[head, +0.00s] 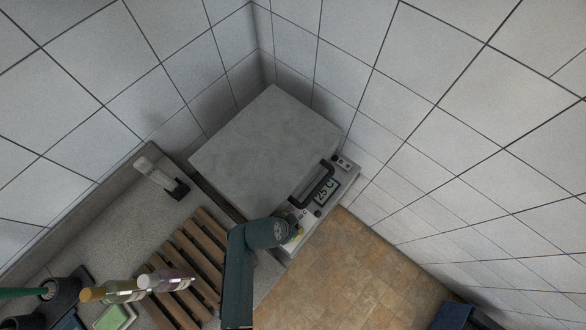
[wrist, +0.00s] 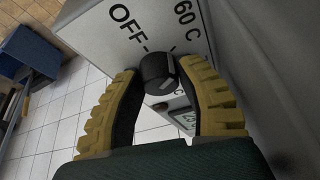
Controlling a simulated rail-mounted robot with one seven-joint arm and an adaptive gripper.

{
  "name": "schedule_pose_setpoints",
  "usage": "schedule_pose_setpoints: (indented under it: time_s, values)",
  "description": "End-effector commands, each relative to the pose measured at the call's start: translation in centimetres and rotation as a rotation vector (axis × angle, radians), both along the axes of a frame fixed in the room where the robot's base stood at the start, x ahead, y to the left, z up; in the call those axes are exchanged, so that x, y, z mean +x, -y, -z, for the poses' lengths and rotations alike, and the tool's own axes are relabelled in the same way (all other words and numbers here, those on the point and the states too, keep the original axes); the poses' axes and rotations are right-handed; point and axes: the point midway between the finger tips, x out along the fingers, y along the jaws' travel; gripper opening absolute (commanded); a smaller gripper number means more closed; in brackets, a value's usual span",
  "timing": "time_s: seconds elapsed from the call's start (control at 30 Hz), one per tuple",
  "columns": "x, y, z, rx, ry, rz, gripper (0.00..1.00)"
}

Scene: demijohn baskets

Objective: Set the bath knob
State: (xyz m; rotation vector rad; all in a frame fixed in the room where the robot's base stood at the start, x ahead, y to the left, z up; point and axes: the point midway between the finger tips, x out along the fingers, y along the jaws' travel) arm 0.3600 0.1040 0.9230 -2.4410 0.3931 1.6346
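The bath is a large grey box with a flat grey lid (head: 265,140) in the tiled corner. Its front panel carries a display (head: 325,191) reading 25 C. The bath knob (wrist: 157,72) is black and round with a pale mark, below the printed OFF and 60 C labels; it is hidden in the head view. My gripper (wrist: 157,70) has its yellow fingertips on either side of the knob, very close to it. Whether both tips touch it cannot be told. In the head view, my gripper is at the panel's near end, largely hidden by my wrist.
A black handle (head: 318,184) lies along the lid's front edge. To the left, a wooden slatted rack (head: 187,262), bottles (head: 166,280) and a green-topped dish (head: 113,318) are on the grey counter. Tiled floor (head: 345,275) is open in front. A blue object (head: 452,316) stands at lower right.

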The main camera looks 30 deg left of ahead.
Motion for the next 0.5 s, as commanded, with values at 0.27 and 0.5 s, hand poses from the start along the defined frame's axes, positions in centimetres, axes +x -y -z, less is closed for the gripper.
schedule_pose_setpoints:
  time_s: [0.27, 0.5]
  values:
    - [0.0, 0.0, 0.0, -0.001, 0.000, -0.001, 0.62]
    - [0.1, 0.0, -1.0, 0.000, 0.003, 0.000, 0.62]
